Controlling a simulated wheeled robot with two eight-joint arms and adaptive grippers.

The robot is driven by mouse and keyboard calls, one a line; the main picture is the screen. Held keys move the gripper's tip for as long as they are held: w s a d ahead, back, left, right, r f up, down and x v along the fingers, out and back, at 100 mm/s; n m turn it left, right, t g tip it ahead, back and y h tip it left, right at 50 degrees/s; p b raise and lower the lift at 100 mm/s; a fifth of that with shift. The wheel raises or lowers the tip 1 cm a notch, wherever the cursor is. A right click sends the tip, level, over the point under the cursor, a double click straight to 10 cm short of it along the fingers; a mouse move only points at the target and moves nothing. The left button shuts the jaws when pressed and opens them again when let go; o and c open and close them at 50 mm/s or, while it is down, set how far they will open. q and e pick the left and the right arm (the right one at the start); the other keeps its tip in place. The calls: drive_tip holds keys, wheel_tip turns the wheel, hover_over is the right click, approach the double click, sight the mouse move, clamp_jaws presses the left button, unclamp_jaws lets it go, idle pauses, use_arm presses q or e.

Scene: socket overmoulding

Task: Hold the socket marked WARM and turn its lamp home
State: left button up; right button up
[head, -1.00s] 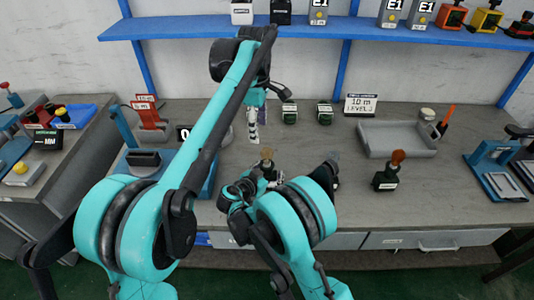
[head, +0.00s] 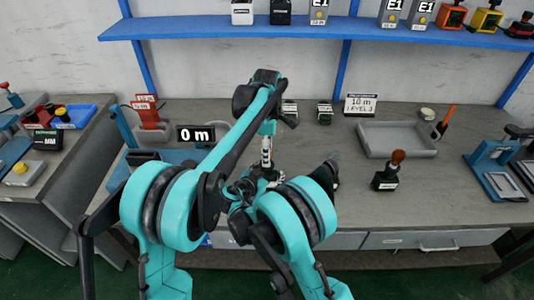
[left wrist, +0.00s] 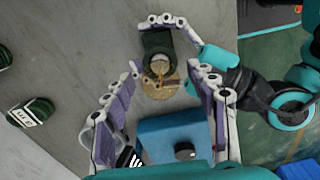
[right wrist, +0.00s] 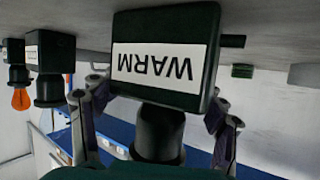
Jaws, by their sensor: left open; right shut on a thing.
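The socket marked WARM (right wrist: 165,55) is a dark green block with a black collar, its white label upside down in the right wrist view. My right gripper (right wrist: 158,100) is shut on it, one finger on each side. In the left wrist view, the socket (left wrist: 157,42) shows near the top between my right gripper's fingers. An amber lamp (left wrist: 160,78) shows at the socket; how deep it sits cannot be told. My left gripper (head: 267,152) is open above it, its fingers on either side of the lamp, apparently apart from it. In the head view, my arms hide the socket.
Another socket with an orange lamp (head: 387,177) stands to the right. Two green sockets (head: 290,108) (head: 325,112) stand near the back. A 0 m sign (head: 196,134) stands left.

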use_arm(q)
drive_tip(key=shift+f, duration=0.5)
drive_tip(key=shift+c, duration=0.3)
drive_tip(key=c, duration=1.1)
